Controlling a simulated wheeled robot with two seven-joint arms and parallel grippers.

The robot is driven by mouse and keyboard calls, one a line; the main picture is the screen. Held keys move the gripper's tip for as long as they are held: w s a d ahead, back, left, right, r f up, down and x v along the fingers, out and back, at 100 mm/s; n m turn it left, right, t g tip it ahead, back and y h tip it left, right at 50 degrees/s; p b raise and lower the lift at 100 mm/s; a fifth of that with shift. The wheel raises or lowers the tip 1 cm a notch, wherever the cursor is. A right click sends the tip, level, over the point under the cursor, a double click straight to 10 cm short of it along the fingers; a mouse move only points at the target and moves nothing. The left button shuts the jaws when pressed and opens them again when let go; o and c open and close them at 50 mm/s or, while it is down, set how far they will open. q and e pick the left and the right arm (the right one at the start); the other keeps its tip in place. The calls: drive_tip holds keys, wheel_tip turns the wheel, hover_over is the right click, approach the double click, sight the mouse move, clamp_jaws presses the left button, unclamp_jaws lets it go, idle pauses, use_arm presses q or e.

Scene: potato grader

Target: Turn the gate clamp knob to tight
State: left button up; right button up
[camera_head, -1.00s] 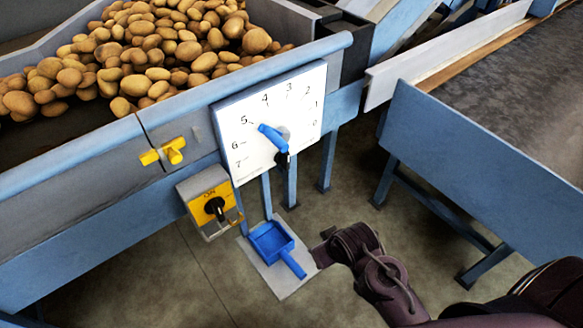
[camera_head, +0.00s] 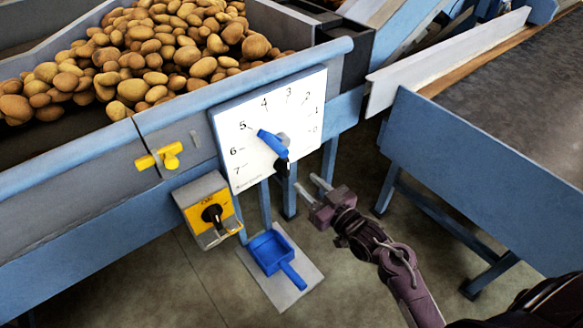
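A white dial plate (camera_head: 300,95) numbered 0 to 7 is fixed on the hopper side. Its blue lever (camera_head: 272,142) points near 5. A small black knob (camera_head: 281,164) sits at the lower end of the lever. A yellow T-shaped knob (camera_head: 159,157) is on the hopper wall left of the plate. No label shows which knob is the gate clamp. My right gripper (camera_head: 304,182) is just below and right of the black knob in the picture, fingers apart, empty, with no clear contact. My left gripper is not in view.
A yellow-faced switch box (camera_head: 208,212) with a black rotary handle hangs below the plate. A blue dustpan (camera_head: 272,253) lies on a grey board on the floor. Potatoes (camera_head: 160,50) fill the hopper. A conveyor (camera_head: 470,125) stands at right, with open floor between.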

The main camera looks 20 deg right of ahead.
sight(288, 165)
drive_tip(key=x, duration=0.7)
drive_tip(key=shift+w+a, duration=0.1)
drive_tip(key=shift+w, duration=0.25)
clamp_jaws()
